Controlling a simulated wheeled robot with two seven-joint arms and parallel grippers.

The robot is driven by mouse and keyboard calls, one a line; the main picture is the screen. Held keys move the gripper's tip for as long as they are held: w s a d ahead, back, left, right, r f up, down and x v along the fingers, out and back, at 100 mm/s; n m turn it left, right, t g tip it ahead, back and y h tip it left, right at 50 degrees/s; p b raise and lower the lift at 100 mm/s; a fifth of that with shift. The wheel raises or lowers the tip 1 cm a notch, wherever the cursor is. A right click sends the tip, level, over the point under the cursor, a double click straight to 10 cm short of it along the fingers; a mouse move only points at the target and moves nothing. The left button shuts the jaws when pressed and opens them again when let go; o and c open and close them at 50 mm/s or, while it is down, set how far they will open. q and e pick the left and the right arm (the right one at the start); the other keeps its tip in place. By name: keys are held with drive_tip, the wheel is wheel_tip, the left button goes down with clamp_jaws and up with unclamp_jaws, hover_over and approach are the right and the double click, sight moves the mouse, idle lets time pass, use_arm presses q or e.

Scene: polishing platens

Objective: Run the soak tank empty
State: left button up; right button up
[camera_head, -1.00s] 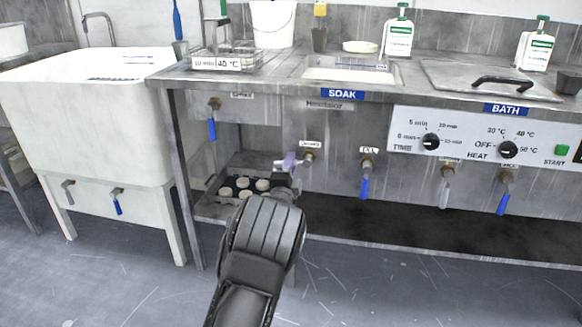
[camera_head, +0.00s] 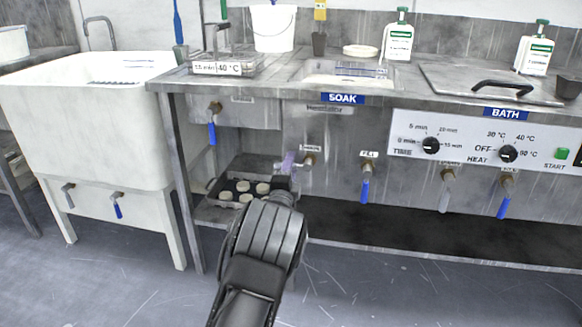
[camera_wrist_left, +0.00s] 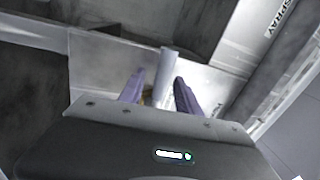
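The soak tank (camera_head: 345,70) is set into the steel bench behind the blue SOAK sign (camera_head: 343,99). Its drain valve (camera_head: 308,160) sticks out of the front panel below, under a small label. My left gripper (camera_head: 289,160) is at this valve, just to its left, and hides most of its lever. In the left wrist view, a grey lever (camera_wrist_left: 169,68) shows between the two purple fingers (camera_wrist_left: 160,90), which stand apart. A gap shows at the left finger; contact at the right finger is unclear. My right gripper is not in view.
The FILL valve with a blue lever (camera_head: 365,188) hangs to the right. A blue-levered valve (camera_head: 213,130) is at left. A tray of round pieces (camera_head: 222,200) sits on the low shelf behind my left arm. The white sink (camera_head: 95,120) stands at left.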

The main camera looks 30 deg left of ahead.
use_arm(q)
drive_tip(key=shift+s, duration=0.1)
drive_tip(key=p+v, duration=0.2)
drive_tip(key=v, duration=0.5)
drive_tip(key=shift+s+d, duration=0.15)
drive_tip(key=shift+s, duration=0.15)
drive_tip(key=shift+f, duration=0.1)
